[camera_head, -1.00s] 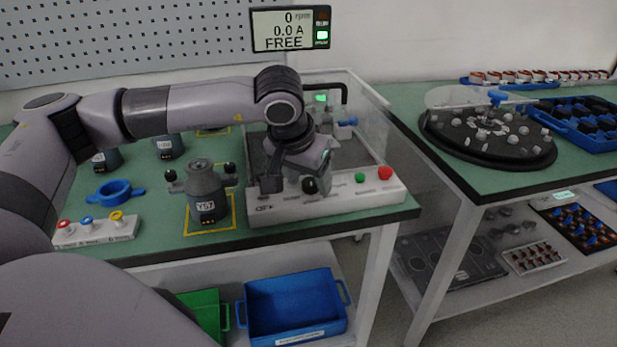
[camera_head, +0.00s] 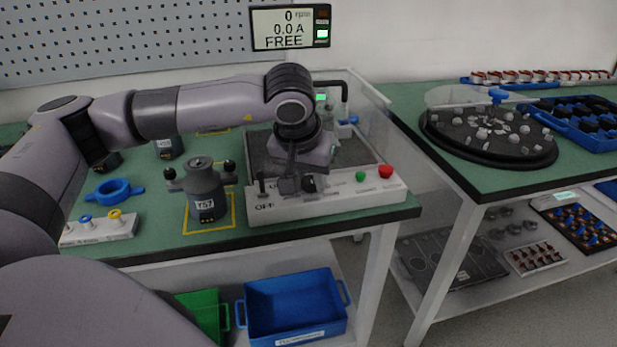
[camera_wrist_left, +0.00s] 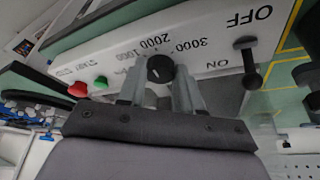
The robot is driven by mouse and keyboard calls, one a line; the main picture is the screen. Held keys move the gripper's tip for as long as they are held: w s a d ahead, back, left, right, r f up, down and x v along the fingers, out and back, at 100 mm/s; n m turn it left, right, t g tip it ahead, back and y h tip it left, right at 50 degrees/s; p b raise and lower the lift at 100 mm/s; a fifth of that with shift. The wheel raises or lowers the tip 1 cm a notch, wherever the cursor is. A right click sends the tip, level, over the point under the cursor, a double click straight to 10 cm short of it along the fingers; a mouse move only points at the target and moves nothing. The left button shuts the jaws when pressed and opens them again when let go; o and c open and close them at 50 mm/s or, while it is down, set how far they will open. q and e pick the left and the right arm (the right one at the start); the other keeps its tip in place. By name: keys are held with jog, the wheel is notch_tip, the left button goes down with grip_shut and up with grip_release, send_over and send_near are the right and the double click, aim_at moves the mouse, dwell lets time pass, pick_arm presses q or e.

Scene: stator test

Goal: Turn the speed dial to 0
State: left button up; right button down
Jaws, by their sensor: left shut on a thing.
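The speed dial (camera_head: 309,184) is a small black knob on the white control panel (camera_head: 345,201) at the front of the test rig. In the left wrist view the dial (camera_wrist_left: 160,68) sits between my two finger tips, beside printed numbers 1000, 2000 and 3000. My left gripper (camera_head: 299,184) reaches down to the panel and is shut on the dial. I cannot tell the dial's exact setting. The display (camera_head: 290,28) reads 0 rpm, 0.0 A and FREE. My right gripper is not in view.
A black toggle lever (camera_head: 261,184) stands left of the dial, near the OFF label. Green (camera_head: 361,177) and red (camera_head: 386,171) buttons are to its right. A grey motor (camera_head: 204,190) stands left of the panel. A clear-walled enclosure (camera_head: 372,125) rises behind.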

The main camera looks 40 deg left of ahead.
pick_arm(q)
jog(key=n, duration=0.1)
jog(key=n+y, duration=0.1)
jog(key=n, duration=0.1)
jog(key=shift+w+d+n+g, duration=0.1)
jog(key=shift+d+n+g, duration=0.05)
jog(key=shift+n+g, duration=0.15)
jog(key=n, duration=0.2)
jog(key=n+g+y, duration=0.1)
jog(key=n, duration=0.1)
jog(key=shift+w+d+r+n+y, duration=0.1)
jog(key=shift+w+d+n+y, duration=0.05)
jog(key=shift+n+y, duration=0.15)
jog(key=n+g+p, duration=0.1)
jog(key=n, duration=0.2)
jog(key=shift+w+n+y, duration=0.1)
jog(key=shift+n+y, duration=0.2)
jog(key=n+g+p, duration=0.2)
jog(key=n, duration=0.2)
jog(key=shift+w, duration=0.15)
jog(key=shift+n+p, duration=0.35)
jog(key=shift+n, duration=0.25)
jog(key=shift+w+n+g, duration=0.1)
jog(key=shift+n+g, duration=0.3)
jog(key=shift+n, duration=0.1)
jog(key=o, duration=1)
